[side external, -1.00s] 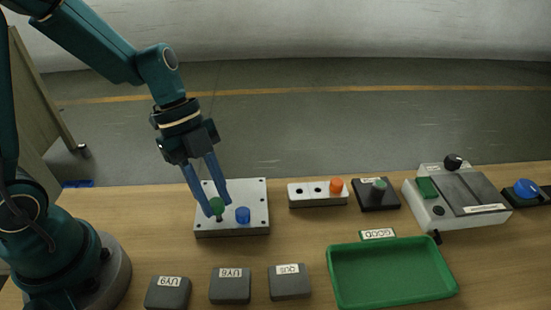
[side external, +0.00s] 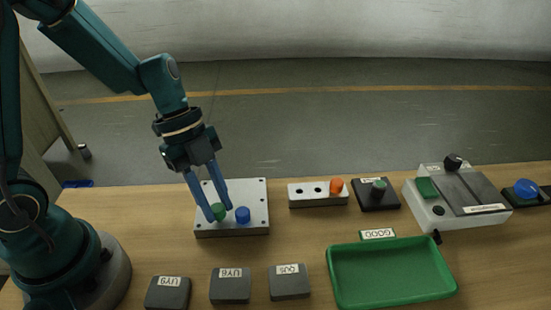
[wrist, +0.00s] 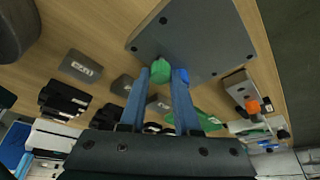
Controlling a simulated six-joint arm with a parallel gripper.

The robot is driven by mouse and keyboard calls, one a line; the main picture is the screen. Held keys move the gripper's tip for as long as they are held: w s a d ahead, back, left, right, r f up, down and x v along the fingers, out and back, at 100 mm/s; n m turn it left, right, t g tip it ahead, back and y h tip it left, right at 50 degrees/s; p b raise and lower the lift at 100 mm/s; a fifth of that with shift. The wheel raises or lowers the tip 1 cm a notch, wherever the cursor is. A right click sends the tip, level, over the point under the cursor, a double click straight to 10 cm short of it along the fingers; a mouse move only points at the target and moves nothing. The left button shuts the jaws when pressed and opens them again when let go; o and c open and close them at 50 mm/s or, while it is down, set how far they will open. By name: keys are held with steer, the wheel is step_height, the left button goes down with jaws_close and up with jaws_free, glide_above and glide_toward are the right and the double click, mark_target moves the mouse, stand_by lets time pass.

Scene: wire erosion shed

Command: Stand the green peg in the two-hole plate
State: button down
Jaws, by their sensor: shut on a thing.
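The grey metal plate (side external: 247,190) lies flat on the bench; it also shows in the wrist view (wrist: 203,35). A blue peg (side external: 243,214) stands upright in it. My gripper (side external: 218,211) is over the plate's left half, fingers pointing down, shut on the green peg (side external: 219,210). The green peg's head shows between the fingertips in the wrist view (wrist: 160,71). Its head sits low, close to the plate's top and left of the blue peg. The peg's lower end and any hole under it are hidden, so I cannot tell how deep it sits.
A white block (side external: 307,200) with open holes and an orange peg stands right of the plate. Beyond are a dark block with a green knob (side external: 378,188) and a grey fixture (side external: 470,195). A green tray (side external: 390,272) and labelled dark blocks (side external: 230,287) occupy the front.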

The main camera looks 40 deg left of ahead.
steer(key=shift+f, duration=0.55)
steer(key=c, duration=0.5)
jaws_free()
steer(key=shift+c, duration=0.2)
steer(key=shift+r, duration=3.5)
steer(key=shift+r, duration=0.1)
